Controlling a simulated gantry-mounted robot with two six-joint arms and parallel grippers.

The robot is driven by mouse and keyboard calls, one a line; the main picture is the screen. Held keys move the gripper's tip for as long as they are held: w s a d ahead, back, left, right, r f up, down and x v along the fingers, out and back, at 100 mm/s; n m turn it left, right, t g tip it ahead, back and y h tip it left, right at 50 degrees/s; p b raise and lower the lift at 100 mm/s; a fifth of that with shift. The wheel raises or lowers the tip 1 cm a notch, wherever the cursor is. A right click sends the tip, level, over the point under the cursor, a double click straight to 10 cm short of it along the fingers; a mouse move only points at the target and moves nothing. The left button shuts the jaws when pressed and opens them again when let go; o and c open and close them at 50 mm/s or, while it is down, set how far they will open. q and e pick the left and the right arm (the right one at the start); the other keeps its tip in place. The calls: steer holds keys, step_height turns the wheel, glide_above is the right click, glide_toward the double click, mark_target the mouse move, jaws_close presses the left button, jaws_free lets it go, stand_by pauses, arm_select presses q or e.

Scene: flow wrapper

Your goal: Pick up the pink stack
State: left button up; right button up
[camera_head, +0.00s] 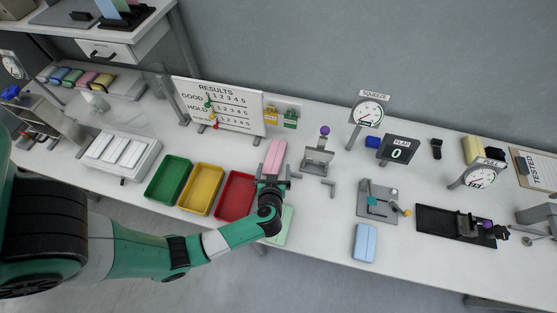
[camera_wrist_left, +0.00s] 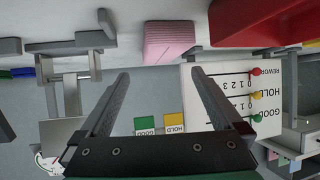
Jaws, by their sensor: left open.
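The pink stack (camera_head: 274,155) stands on the white table, right of the red bin and in front of the results board. My left gripper (camera_head: 272,178) is at the near end of the stack in the head view and covers part of it. In the left wrist view, the pink stack (camera_wrist_left: 168,42) shows its ridged side at the top of the picture, past the tips of the open, empty left gripper (camera_wrist_left: 161,73). I cannot tell whether the fingers touch it. My right gripper is not in view.
Green (camera_head: 168,180), yellow (camera_head: 202,190) and red (camera_head: 235,195) bins stand left of the gripper. A pale green pad (camera_head: 281,228) lies partly under my arm. A small metal stand (camera_head: 318,160) is close on the right. The results board (camera_head: 218,105) stands behind.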

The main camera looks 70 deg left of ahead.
mark_target(275, 157)
arm_select(q)
steer(key=shift+x, duration=0.95)
steer(key=shift+w+a+f, duration=0.15)
steer(key=shift+a, duration=0.05)
steer(key=b+x, duration=0.2)
steer(key=x, duration=0.1)
steer(key=b+x, duration=0.1)
steer(key=shift+a+f+b, duration=0.2)
steer(key=shift+f+b, duration=0.1)
steer(key=shift+f, duration=0.05)
steer(key=shift+a, duration=0.25)
steer(key=shift+w, duration=0.1)
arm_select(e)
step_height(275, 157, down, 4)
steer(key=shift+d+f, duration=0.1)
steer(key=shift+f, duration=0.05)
arm_select(q)
steer(key=c, duration=1.1)
steer(key=shift+c, duration=0.2)
